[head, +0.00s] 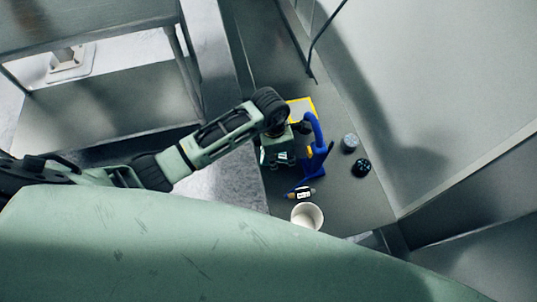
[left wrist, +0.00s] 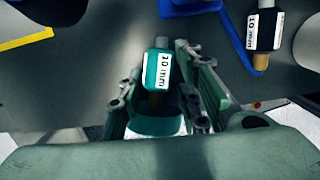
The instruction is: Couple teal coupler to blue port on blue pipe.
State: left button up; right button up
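The teal coupler (left wrist: 158,70), with a white millimetre label, lies between the two fingers of my left gripper (left wrist: 160,80) in the left wrist view. The fingers flank it closely, but whether both touch it is unclear. In the head view my left gripper (head: 278,155) points down at the bench, just left of the blue pipe (head: 317,132), and the teal coupler cannot be made out there. The pipe rises from a blue base (head: 312,170) and bends over at its top. The blue port is not clearly visible. My right gripper is in neither view.
A dark coupler with a white label (head: 303,193) lies in front of the pipe; it also shows in the left wrist view (left wrist: 265,29). A white cup (head: 307,216), a grey knob-like piece (head: 350,142) and a black one (head: 361,167) stand nearby. A yellow-edged square (head: 303,108) lies behind.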

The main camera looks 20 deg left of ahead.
aim_at(280, 156)
pick_arm(q)
jog(key=c, duration=0.5)
jog(key=shift+r+p, duration=2.05)
jog(key=shift+r, duration=0.55)
jog(key=shift+r+p, duration=0.35)
jog(key=shift+r, duration=0.1)
